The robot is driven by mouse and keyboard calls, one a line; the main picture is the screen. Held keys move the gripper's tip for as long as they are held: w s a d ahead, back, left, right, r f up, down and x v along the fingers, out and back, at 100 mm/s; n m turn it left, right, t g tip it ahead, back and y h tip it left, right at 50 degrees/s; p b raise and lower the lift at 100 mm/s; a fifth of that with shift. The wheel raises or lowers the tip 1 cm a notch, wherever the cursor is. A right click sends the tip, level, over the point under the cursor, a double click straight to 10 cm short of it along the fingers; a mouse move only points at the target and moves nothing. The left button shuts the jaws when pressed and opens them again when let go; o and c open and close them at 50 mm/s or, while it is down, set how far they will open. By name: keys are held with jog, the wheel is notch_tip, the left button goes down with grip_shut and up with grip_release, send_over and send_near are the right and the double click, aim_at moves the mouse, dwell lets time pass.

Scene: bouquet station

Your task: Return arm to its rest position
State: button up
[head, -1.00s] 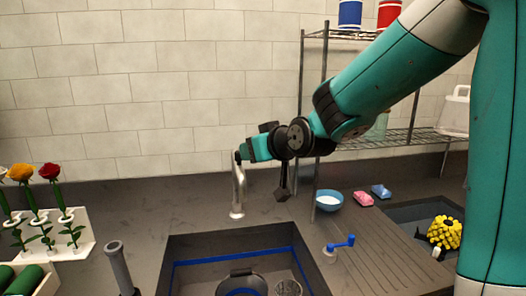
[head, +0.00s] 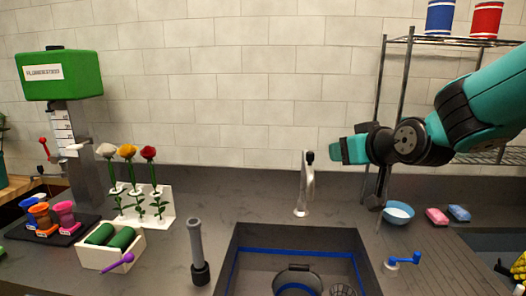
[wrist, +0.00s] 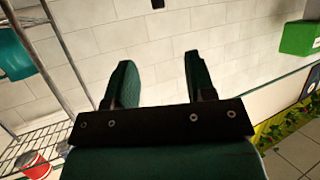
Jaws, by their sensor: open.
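My gripper (head: 346,151) is in the head view, raised above the counter, just right of the faucet (head: 303,185). In the wrist view my gripper (wrist: 159,62) is open, with its two dark green fingers apart and nothing between them. Behind the fingers is the white tiled wall (wrist: 160,90). My arm reaches in from the right in the head view, bent at its dark joints. Its upper part is outside the frame.
A wire shelf (head: 398,75) with blue and red cups stands behind my arm. Below are a sink (head: 245,240), a blue bowl (head: 398,213) and sponges (head: 437,216). At left are a flower stand (head: 160,215), a box of green rolls (head: 130,258) and a green-topped dispenser (head: 60,74).

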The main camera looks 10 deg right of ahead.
jog(key=s+a+f+n+g+y, duration=0.1)
jog(key=s+a+f+g+y, duration=0.15)
jog(key=s+a, duration=0.3)
jog(key=s+a+f+n+g+y, duration=0.1)
jog(key=s+a+f+n+g, duration=0.1)
jog(key=s+a+g, duration=0.3)
jog(key=s+a+f+n+g, duration=0.1)
jog(key=s+a+g, duration=0.1)
jog(key=s, duration=0.5)
jog(key=s+a+f+n+g, duration=0.2)
jog(key=s+a+g, duration=0.1)
jog(key=s, duration=0.4)
jog(key=shift+s+a+g, duration=0.35)
jog(key=shift+g, duration=0.1)
